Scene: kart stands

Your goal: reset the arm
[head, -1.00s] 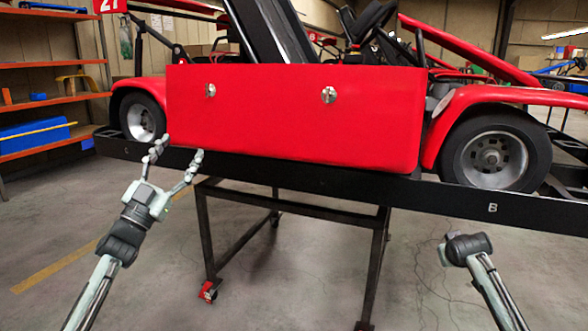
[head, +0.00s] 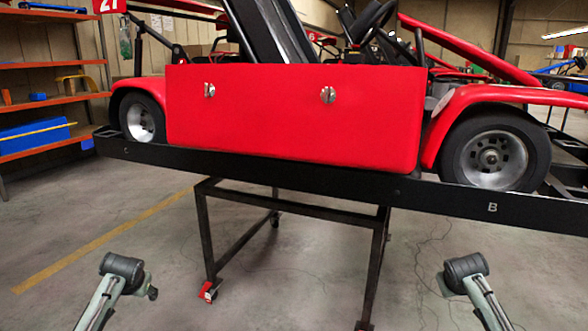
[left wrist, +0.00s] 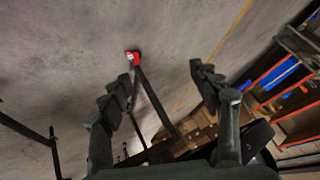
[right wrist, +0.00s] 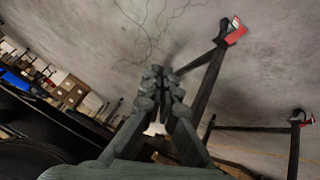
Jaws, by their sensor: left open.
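My left gripper (left wrist: 163,78) is open and empty in the left wrist view, its two fingers well apart over the floor. In the head view, part of my left arm (head: 122,272) shows at the lower left, clear of the kart stand, and its fingers are out of sight. My right gripper (right wrist: 162,73) is shut in the right wrist view, its fingertips together with nothing seen between them. Part of my right arm (head: 465,272) shows at the lower right of the head view.
A red kart (head: 290,115) rests on a black stand (head: 300,178) with legs and red casters (head: 208,291). Orange shelves (head: 50,67) stand at the left. The concrete floor around the stand is largely clear.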

